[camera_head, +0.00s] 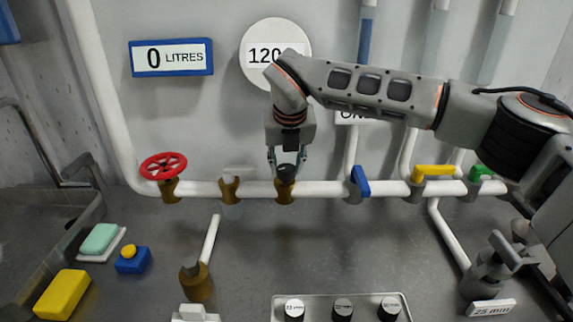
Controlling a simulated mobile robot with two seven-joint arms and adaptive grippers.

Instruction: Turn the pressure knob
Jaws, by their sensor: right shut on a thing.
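A black knob (287,173) sits on a brass fitting (285,190) on the white horizontal pipe, below a round white dial (263,40) that reads 120, its right part covered by my arm. My right gripper (287,162) points down from above, with its fingers on either side of the black knob, shut on it. My left gripper is not in view.
The pipe also carries a red handwheel (163,166), a white-topped valve (230,183), and blue (360,181), yellow (433,170) and green (480,172) levers. A sponge (62,294) is at left.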

